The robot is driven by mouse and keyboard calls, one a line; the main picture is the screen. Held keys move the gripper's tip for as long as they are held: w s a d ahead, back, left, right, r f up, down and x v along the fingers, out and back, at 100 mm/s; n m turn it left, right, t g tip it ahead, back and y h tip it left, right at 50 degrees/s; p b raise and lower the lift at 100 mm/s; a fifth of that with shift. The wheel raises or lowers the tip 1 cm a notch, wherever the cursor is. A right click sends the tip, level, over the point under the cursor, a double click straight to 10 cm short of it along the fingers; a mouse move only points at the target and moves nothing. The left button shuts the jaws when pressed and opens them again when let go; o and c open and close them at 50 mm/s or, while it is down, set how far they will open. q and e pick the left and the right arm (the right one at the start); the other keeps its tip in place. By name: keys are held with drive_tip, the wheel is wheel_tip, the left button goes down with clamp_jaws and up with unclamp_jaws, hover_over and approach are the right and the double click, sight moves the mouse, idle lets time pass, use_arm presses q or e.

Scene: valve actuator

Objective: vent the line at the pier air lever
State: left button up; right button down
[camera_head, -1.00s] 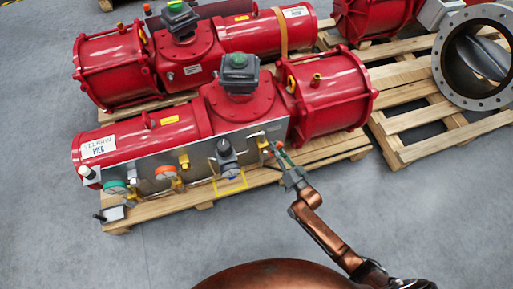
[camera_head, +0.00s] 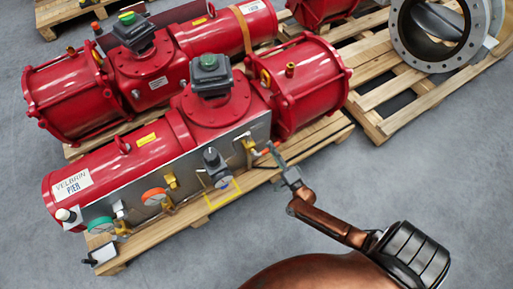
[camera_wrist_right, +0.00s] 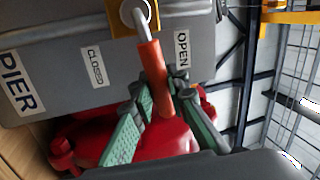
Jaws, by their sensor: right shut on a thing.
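The red actuator labelled PIER (camera_head: 75,185) lies on a wooden pallet with a grey panel along its front. Its air lever has an orange-red grip (camera_wrist_right: 154,75) on a bent metal rod at a brass valve; the grip also shows in the head view (camera_head: 271,149). In the right wrist view the lever slants between the CLOSED label (camera_wrist_right: 95,66) and the OPEN label (camera_wrist_right: 181,50). My right gripper (camera_wrist_right: 165,98), with green ribbed pads, is shut on the grip's lower part; in the head view it is at the panel's right end (camera_head: 281,163). My left gripper is not in view.
A second red actuator (camera_head: 140,70) stands behind. A pallet with a large flanged valve (camera_head: 398,30) is at right. Grey floor in front is clear.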

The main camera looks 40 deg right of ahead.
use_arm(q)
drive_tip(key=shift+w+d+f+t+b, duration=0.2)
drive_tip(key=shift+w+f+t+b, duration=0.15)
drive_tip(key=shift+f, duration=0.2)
use_arm(e)
drive_tip(key=shift+f+m+h, duration=0.4)
drive_tip(key=shift+f+m, duration=0.2)
drive_tip(key=shift+m, duration=0.5)
drive_tip(key=c, duration=1.9)
unclamp_jaws()
drive_tip(key=shift+s, duration=0.1)
drive_tip(key=v, duration=1.2)
